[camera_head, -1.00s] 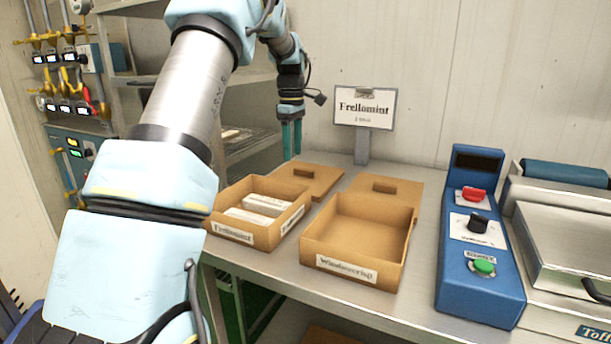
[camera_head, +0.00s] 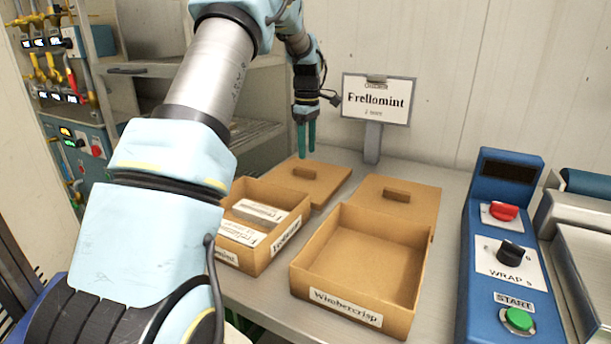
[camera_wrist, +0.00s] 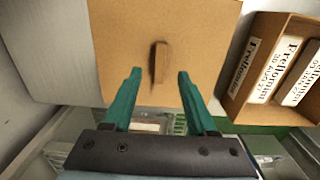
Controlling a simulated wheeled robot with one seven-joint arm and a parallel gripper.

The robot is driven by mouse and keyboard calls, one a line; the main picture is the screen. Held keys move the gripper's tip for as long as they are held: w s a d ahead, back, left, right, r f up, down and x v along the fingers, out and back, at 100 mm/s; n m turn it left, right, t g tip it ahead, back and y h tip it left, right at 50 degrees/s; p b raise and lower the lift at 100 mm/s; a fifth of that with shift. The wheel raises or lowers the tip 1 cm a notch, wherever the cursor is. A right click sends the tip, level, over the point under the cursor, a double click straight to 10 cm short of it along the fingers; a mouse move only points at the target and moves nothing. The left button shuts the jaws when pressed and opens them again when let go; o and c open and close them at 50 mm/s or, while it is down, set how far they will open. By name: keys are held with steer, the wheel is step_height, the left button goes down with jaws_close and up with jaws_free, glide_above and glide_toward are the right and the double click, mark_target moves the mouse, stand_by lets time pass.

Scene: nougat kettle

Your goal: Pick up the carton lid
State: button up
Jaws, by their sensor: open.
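Two flat tan carton lids with block handles lie on the steel table in the head view. My gripper (camera_head: 307,153) is open and empty, above the left lid, pointing down. In the wrist view the lid (camera_wrist: 205,38) fills the upper middle, and its handle (camera_wrist: 161,63) shows just ahead of the spread green fingertips (camera_wrist: 159,74). The fingers do not appear to touch it.
The Frellomint carton holds white labelled bars (camera_head: 243,232). A Frellomint sign (camera_head: 378,100) stands behind the lids. A blue control box (camera_head: 500,250) with red and green buttons is at the right. Shelving (camera_head: 160,95) stands at the left.

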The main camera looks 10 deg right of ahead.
mark_target(306, 169)
steer(key=shift+a+f+p, duration=0.15)
steer(key=shift+f+p, duration=0.95)
steer(key=shift+f, duration=2.15)
jaws_close()
